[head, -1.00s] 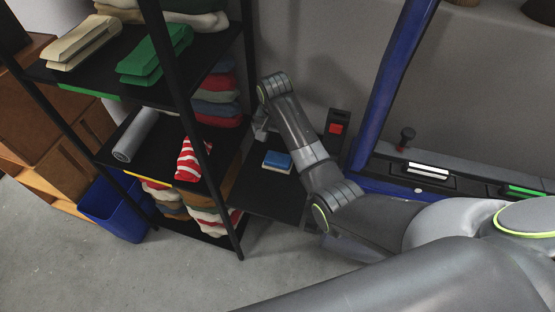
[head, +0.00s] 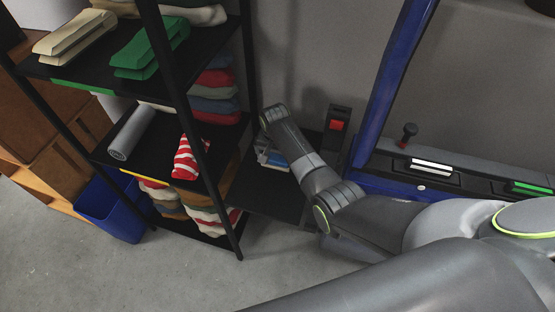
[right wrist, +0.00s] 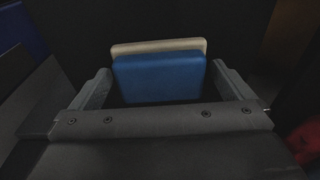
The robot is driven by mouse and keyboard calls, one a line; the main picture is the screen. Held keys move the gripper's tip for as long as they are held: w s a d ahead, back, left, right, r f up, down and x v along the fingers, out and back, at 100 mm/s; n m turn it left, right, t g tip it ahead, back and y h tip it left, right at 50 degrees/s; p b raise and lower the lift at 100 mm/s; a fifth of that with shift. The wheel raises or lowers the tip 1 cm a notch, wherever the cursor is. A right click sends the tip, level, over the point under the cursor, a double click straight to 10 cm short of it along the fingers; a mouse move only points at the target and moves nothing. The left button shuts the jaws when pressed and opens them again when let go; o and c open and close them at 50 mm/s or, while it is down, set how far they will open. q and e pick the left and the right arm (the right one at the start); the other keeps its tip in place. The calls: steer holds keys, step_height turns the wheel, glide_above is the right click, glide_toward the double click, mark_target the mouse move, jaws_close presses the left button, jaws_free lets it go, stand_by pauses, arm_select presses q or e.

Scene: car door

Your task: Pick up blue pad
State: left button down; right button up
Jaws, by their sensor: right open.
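The blue pad (right wrist: 160,78) shows in the right wrist view, with a pale layer along its far edge. In the head view the blue pad (head: 276,159) lies on the low black table, partly hidden by my right arm and gripper. My right gripper (right wrist: 161,82) is open, with one finger on each side of the pad. I cannot tell whether the fingers touch it. In the head view my right gripper (head: 262,147) is mostly hidden behind its own wrist. My left gripper is not in view.
A black shelf rack (head: 160,160) with folded cloths stands left of the table. A red-and-white striped cloth (head: 187,160) lies on its middle shelf. A blue bin (head: 112,208) stands on the floor. A blue door frame (head: 392,90) rises to the right, near a red-buttoned box (head: 337,126).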

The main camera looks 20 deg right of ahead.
mark_target(278, 156)
steer(key=c, duration=0.8)
steer(key=shift+r, duration=0.15)
steer(key=shift+c, duration=0.2)
step_height(278, 156, up, 10)
steer(key=shift+f+p, duration=0.1)
steer(key=shift+p, duration=0.8)
steer(key=o, duration=0.4)
steer(key=shift+c, duration=1.3)
